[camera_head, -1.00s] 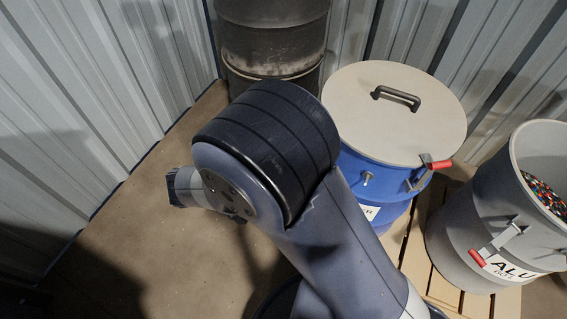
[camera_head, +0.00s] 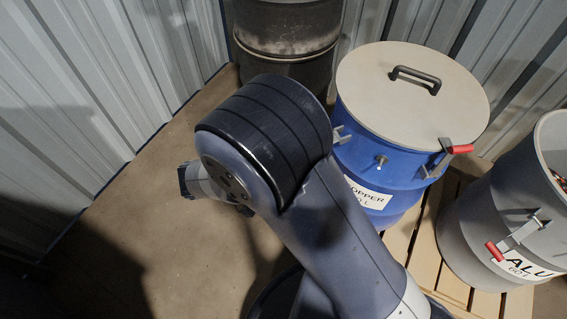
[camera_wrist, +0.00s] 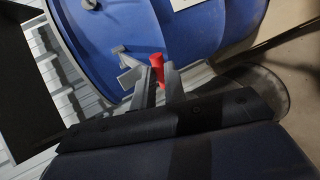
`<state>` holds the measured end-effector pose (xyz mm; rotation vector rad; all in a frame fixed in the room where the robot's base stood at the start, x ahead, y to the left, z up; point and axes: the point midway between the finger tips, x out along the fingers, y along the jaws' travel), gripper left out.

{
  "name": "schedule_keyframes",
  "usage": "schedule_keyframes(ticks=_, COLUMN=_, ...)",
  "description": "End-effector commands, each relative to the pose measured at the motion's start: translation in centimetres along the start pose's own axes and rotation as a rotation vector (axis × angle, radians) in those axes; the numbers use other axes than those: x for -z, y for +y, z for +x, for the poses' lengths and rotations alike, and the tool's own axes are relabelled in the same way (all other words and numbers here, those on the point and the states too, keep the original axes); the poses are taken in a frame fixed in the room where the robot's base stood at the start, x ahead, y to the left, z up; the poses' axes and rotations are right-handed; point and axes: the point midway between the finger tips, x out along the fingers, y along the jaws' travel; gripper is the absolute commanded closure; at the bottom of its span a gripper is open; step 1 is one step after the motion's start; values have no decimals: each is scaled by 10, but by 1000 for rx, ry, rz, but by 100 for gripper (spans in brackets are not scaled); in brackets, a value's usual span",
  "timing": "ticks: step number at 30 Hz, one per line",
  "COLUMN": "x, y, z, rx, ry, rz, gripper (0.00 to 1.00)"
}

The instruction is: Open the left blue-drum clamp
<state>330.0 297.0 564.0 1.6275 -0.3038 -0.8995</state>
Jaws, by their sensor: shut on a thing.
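The blue drum (camera_head: 400,164) stands upright with a pale lid (camera_head: 415,90) on top. In the wrist view, the blue drum wall (camera_wrist: 200,35) fills the upper part. The left clamp's red handle (camera_wrist: 156,61) sits between the fingers of my gripper (camera_wrist: 158,80), which is shut on it beside the drum wall. A metal clamp bracket (camera_wrist: 128,66) shows just left of the handle. In the head view, metal of the left clamp (camera_head: 340,135) shows at the drum's left rim, while my arm hides the red handle and gripper. The right clamp's red handle (camera_head: 461,149) sticks out at the rim.
A grey ALU drum (camera_head: 485,225) stands to the right, with its own red-handled clamp (camera_head: 512,238). A dark barrel (camera_head: 288,45) stands behind. A wooden pallet (camera_head: 425,262) lies under the drums. Corrugated walls (camera_head: 60,110) close in the left and back; bare floor (camera_head: 130,230) lies left.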

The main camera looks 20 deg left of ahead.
Motion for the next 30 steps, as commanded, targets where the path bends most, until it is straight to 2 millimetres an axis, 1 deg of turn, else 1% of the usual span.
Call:
schedule_keyframes(ticks=1, x=-3, y=-10, z=6, rx=13, ry=-12, rz=-11, gripper=100)
schedule_keyframes(ticks=8, x=-4, y=-10, z=8, rx=12, ry=-14, rz=-12, gripper=100)
schedule_keyframes(ticks=9, x=-4, y=-10, z=8, rx=12, ry=-14, rz=-12, gripper=87)
schedule_keyframes(ticks=18, x=-4, y=-9, z=8, rx=10, ry=-15, rz=-13, gripper=64)
schedule_keyframes(ticks=26, x=-4, y=-8, z=8, rx=7, ry=-13, rz=-13, gripper=64)
schedule_keyframes(ticks=30, x=-3, y=-7, z=1, rx=6, ry=-11, rz=-12, gripper=64)
